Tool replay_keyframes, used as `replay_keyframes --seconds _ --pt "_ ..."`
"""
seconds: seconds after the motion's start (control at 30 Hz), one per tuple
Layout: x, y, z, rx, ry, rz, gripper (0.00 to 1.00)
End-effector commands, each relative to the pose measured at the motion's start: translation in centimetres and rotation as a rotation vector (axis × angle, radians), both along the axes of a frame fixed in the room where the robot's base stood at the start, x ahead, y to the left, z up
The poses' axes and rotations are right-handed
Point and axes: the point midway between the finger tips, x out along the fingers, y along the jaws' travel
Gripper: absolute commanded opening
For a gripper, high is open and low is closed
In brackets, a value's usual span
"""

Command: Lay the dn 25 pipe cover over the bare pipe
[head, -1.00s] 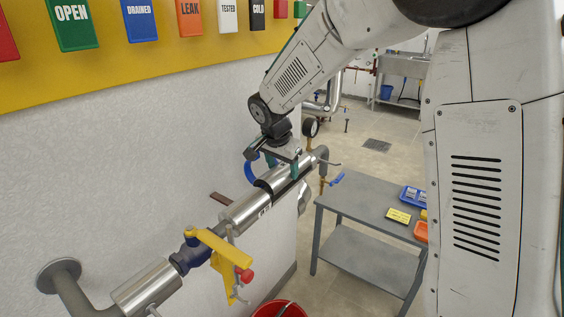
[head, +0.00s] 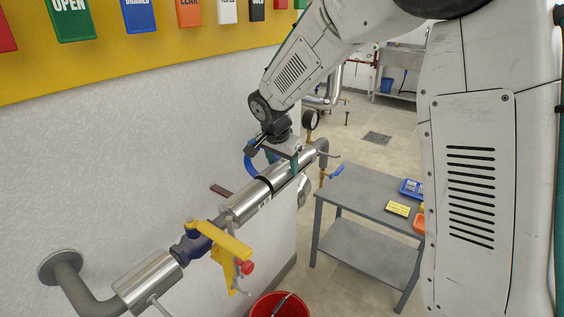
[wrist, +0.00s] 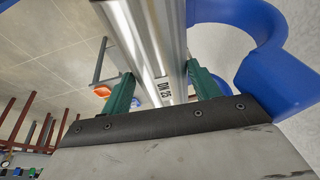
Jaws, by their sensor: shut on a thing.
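My gripper (head: 283,160) is over the far part of the wall pipe, its green fingers pointing down. It is shut on a shiny silver pipe cover (head: 283,175), which lies along the pipe line. In the wrist view, the cover (wrist: 166,70) is between the two green fingers and carries the mark DN 25. A narrow dark band of bare pipe (head: 264,183) shows between this cover and the nearer silver sleeve (head: 243,204). The pipe under the held cover is hidden, so I cannot tell whether the cover is fully seated.
A blue curved part (wrist: 275,65) is close beside the gripper on the wall side. A grey table (head: 372,205) stands to the right. A red bucket (head: 268,305) is below.

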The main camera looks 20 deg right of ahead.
Motion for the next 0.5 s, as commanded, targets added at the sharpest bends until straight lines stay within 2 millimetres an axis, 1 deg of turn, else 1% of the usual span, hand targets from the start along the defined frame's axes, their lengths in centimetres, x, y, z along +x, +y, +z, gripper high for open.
replay_keyframes --seconds 0.23,0.27,0.3,0.33,0.37,0.5 --pt "-0.01 0.0 -0.31 0.0 0.0 0.0 0.21" --pt "0.0 0.0 -0.32 0.0 0.0 0.0 0.64" --pt "0.0 0.01 -0.31 0.0 0.0 0.0 0.75" --pt "0.0 0.01 -0.31 0.0 0.0 0.0 0.84" --pt "0.0 0.01 -0.31 0.0 0.0 0.0 0.87" --pt "0.03 0.03 -0.29 0.001 -0.001 0.0 0.87"
